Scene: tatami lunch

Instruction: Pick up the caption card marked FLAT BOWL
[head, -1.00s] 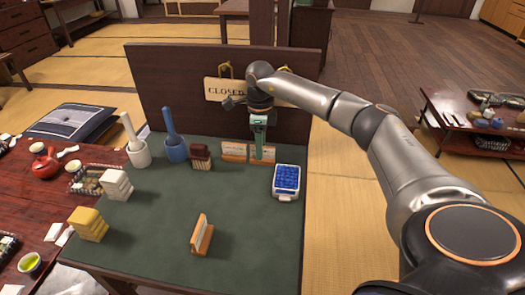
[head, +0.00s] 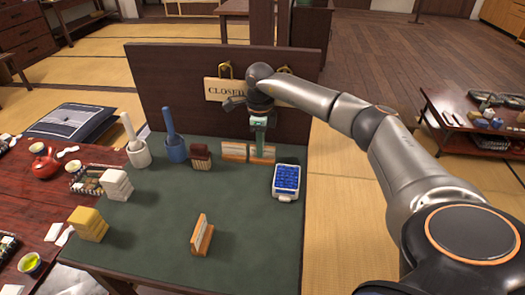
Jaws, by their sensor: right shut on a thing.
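Two caption cards in wooden holders stand side by side at the back of the green table, a left one (head: 234,152) and a right one (head: 264,154). A third card (head: 202,235) stands angled near the table's front. The lettering on all three is too small to read, so I cannot tell which is marked FLAT BOWL. My right gripper (head: 258,144) points down at the right back card and is shut on it; its fingers cover part of the card. Whether the holder is clear of the table, I cannot tell. My left gripper is not in view.
A dark board with a CLOSED sign (head: 216,92) rises close behind the cards. The green table's (head: 145,225) middle is clear.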

